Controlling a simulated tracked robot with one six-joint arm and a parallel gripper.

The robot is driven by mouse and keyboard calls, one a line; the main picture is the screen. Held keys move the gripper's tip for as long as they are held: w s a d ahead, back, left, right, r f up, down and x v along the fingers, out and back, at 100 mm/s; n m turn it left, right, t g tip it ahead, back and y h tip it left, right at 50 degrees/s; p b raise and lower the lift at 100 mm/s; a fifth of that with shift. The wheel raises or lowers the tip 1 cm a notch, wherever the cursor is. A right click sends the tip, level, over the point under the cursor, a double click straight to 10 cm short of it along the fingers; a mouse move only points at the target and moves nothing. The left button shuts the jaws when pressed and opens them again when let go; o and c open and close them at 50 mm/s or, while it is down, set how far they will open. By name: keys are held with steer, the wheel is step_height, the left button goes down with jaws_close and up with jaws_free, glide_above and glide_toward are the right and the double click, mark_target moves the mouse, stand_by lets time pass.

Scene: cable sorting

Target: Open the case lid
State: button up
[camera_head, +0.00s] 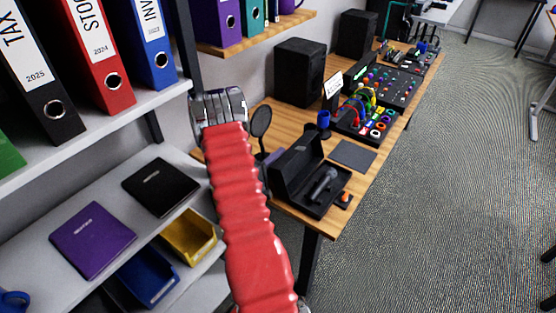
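A black case (296,197) lies on the near end of the wooden desk. Its lid (291,164) stands raised at the back left, so the case is open. A dark microphone (324,182) shows in it, at the right side. My gripper (219,98) is the grey metal end of my red-sleeved arm. It is up and to the left of the case, in front of the shelf edge, and apart from the case. Its fingertips are too small and turned away to tell whether they are open or shut.
On the desk (376,141) are a round black pop filter (260,122), speakers (300,72), a cable board (365,120), a mixer (395,85) and a dark flat pad (353,155). Shelves (90,130) with binders fill the left. Open floor (450,180) lies right.

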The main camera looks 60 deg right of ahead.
steer(key=shift+c, duration=0.4)
steer(key=c, duration=0.6)
jaws_close()
steer(key=shift+f, duration=0.1)
steer(key=shift+s, duration=0.1)
